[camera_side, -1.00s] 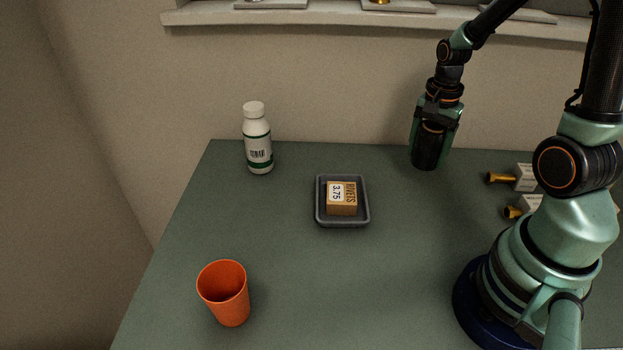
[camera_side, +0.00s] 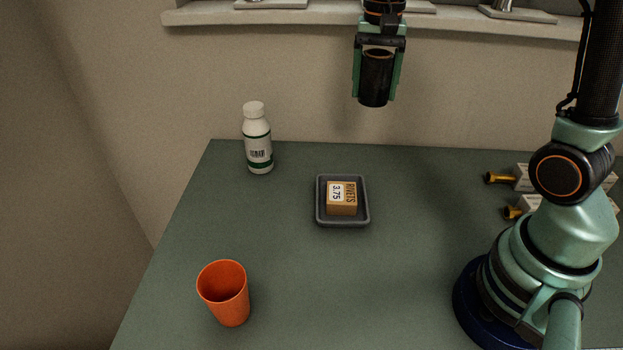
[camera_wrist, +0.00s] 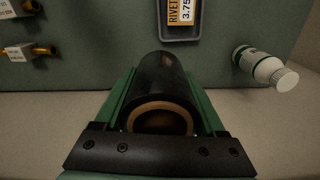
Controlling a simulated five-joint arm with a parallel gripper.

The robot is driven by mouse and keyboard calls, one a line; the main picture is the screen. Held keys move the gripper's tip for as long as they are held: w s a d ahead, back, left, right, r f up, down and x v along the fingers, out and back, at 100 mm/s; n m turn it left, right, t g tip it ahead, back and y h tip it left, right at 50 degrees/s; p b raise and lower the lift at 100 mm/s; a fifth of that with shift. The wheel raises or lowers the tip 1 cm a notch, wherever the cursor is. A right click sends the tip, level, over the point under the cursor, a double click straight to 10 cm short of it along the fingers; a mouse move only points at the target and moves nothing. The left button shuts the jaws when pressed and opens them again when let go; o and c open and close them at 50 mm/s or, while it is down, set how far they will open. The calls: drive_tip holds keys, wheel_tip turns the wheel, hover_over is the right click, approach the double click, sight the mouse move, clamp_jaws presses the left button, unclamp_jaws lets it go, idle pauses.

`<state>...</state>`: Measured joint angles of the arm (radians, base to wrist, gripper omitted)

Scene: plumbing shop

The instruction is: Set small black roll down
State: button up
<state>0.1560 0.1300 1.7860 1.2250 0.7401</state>
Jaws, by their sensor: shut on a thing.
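The small black roll (camera_side: 375,82) is held upright between the green fingers of my gripper (camera_side: 378,78), high above the back of the table in the side view. My gripper is shut on it. In the wrist view the black roll (camera_wrist: 163,90) fills the space between the fingers, and its tan ring-shaped end faces the camera. There is clear air between the roll's lower end and the table (camera_side: 290,270) in the side view.
A grey tray (camera_side: 343,223) holds a rivets box (camera_side: 341,205). A white bottle (camera_side: 257,140) stands at the back left, an orange cup (camera_side: 226,295) at the front left. Boxes with brass fittings (camera_side: 522,177) lie at the right. The table's middle right is clear.

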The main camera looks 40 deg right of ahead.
drive_tip(key=w+a+n, duration=0.5)
drive_tip(key=w+a, duration=0.1)
drive_tip(key=a, duration=0.6)
drive_tip(key=n, duration=0.5)
hover_over(257, 215)
drive_tip(key=f, duration=0.2)
wheel_tip(257, 215, down, 19)
drive_tip(key=shift+f, duration=0.1)
drive_tip(key=shift+f, duration=0.15)
drive_tip(key=o, duration=1.5)
drive_tip(key=shift+c, duration=0.2)
